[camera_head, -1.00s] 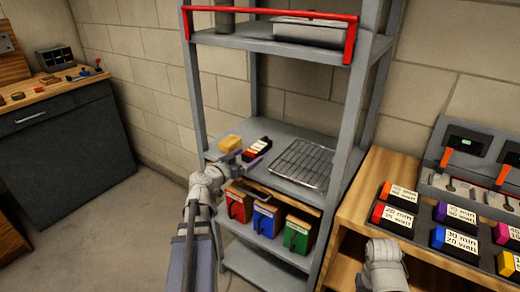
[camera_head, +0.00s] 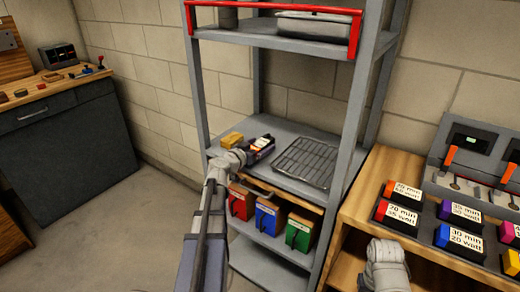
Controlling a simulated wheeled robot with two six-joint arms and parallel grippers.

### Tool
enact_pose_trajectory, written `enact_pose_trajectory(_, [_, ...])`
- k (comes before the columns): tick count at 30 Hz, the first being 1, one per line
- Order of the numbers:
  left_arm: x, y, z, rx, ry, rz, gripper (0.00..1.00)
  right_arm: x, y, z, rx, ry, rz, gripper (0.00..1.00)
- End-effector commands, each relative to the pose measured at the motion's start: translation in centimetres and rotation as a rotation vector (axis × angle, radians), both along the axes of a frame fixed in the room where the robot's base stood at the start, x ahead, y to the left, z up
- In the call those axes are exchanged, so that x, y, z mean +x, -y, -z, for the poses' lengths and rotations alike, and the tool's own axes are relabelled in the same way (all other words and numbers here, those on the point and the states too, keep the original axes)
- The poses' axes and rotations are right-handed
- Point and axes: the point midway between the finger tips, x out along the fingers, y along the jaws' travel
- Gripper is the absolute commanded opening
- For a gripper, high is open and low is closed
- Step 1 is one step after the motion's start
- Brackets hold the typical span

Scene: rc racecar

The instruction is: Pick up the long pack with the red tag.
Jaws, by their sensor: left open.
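A long dark pack (camera_head: 264,142) with a pale label lies on the grey middle shelf (camera_head: 292,130). In this view my left gripper (camera_head: 248,153) is at its near end and covers part of it. The gripper is open; its fingers are small and partly merged with the pack, so I cannot tell whether they touch it. The pack's tag colour is hard to make out now. Another pack with a red end (camera_head: 396,217) sits on the wooden bench at the right. My right arm shows at the lower right, but its fingers do not.
A yellow block (camera_head: 231,139) lies just left of the pack, and a wire rack (camera_head: 304,162) lies to its right. Red, blue and green bins (camera_head: 268,218) stand below. The shelf posts (camera_head: 350,120) and red rail (camera_head: 350,35) border the space. More packs sit on the bench.

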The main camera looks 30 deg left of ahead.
Motion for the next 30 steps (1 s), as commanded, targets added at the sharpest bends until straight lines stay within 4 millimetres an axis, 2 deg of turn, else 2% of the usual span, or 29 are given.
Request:
enact_pose_trajectory(6, [0.10, 0.02, 0.00, 0.000, 0.000, -0.001, 0.94, 0.00, 0.00, 0.00, 0.000, 0.000, 0.000, 0.50])
enact_pose_trajectory(30, [0.08, 0.01, 0.00, 0.000, 0.000, -0.001, 0.04, 0.00, 0.00, 0.00, 0.000, 0.000, 0.000, 0.50])
